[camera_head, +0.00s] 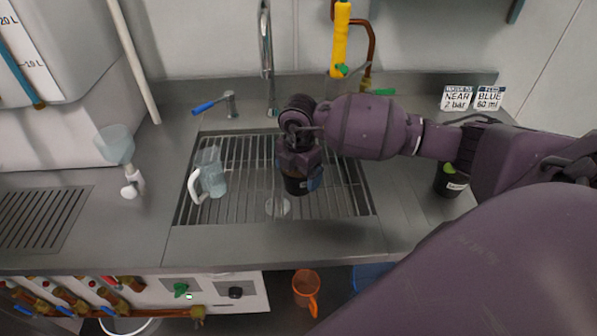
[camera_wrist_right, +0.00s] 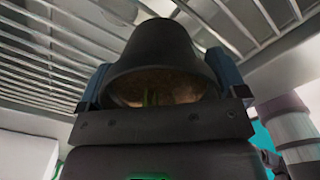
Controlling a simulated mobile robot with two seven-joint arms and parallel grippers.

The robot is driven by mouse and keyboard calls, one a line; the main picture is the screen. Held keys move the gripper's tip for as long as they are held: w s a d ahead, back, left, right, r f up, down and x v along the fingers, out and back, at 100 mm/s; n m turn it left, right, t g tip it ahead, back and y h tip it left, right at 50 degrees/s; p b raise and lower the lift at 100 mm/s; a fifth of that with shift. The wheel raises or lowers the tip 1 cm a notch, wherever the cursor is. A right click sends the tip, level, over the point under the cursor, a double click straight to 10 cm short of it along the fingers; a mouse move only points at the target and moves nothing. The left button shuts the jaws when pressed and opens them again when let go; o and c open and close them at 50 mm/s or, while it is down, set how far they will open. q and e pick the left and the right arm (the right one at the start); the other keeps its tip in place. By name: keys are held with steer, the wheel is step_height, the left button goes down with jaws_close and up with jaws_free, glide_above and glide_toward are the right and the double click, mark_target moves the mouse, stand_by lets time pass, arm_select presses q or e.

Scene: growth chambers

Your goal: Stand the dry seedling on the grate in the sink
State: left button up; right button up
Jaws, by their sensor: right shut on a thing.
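My right gripper (camera_head: 297,165) is over the sink and shut on a dark pot (camera_head: 296,186). In the right wrist view the pot (camera_wrist_right: 168,50) sits between the two blue-sided fingers, with brown soil and a bit of green inside its rim. The metal grate (camera_head: 340,199) spans the sink, and its bars (camera_wrist_right: 40,50) show behind the pot in the wrist view. I cannot tell whether the pot's base touches the grate. A second black pot with a green seedling (camera_head: 450,181) stands on the counter at the right. My left gripper is not in view.
A clear jug with a white handle (camera_head: 211,172) stands on the grate's left part. The tap (camera_head: 266,60) and a blue-handled lever (camera_head: 212,104) are behind the sink. Two label cards (camera_head: 472,97) stand at the back right. The grate's right part is free.

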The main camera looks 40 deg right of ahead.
steer(key=shift+f, duration=0.15)
steer(key=o, duration=0.8)
step_height(320, 180, up, 11)
steer(key=shift+r+p, duration=0.1)
steer(key=shift+p, duration=0.3)
steer(key=shift+r, duration=0.55)
